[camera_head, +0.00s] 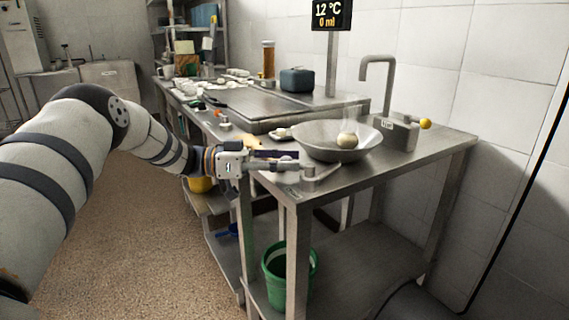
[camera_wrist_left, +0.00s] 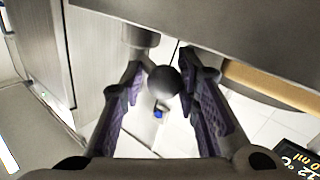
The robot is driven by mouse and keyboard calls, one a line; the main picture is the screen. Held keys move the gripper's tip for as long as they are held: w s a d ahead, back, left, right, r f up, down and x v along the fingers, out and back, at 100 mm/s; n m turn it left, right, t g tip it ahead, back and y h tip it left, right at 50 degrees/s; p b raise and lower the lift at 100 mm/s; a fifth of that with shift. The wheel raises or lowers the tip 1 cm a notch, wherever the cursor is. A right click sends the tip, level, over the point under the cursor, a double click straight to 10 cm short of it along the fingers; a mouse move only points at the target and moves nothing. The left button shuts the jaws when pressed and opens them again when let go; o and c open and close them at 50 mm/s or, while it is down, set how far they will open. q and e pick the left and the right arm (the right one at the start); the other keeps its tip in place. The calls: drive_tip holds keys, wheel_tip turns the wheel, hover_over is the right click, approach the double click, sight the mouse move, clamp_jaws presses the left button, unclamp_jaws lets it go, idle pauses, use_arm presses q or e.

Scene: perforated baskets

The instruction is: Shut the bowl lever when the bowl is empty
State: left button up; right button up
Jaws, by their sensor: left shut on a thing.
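The wide grey metal bowl (camera_head: 312,145) stands on the near end of the steel table. A pale round thing (camera_head: 347,140) lies in it; no water can be made out. The bowl lever (camera_head: 318,178) is a grey bar at the table's front corner below the bowl. My left gripper (camera_head: 290,160) is at this corner, shut on the lever's end. In the left wrist view the lever's round grey knob (camera_wrist_left: 164,82) sits between the purple finger pads. The display (camera_head: 331,15) above reads 12 °C and 0 ml. My right gripper is in neither view.
A tap (camera_head: 378,75) with a yellow knob (camera_head: 425,123) stands behind the bowl. A green bucket (camera_head: 289,265) is on the lower shelf. Small items and a dark blue box (camera_head: 297,80) fill the table farther back. The floor at left is clear.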

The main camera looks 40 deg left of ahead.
use_arm(q)
drive_tip(key=shift+w+r, duration=0.15)
drive_tip(key=shift+r, duration=0.05)
drive_tip(key=o, duration=1.1)
drive_tip(key=shift+w+d, duration=0.1)
drive_tip(key=shift+o, duration=0.6)
drive_tip(key=shift+f, duration=0.3)
drive_tip(key=shift+s, duration=0.2)
drive_tip(key=v, duration=0.7)
drive_tip(key=shift+s+a+r, duration=0.15)
drive_tip(key=shift+a+r, duration=0.05)
drive_tip(key=shift+a, duration=0.2)
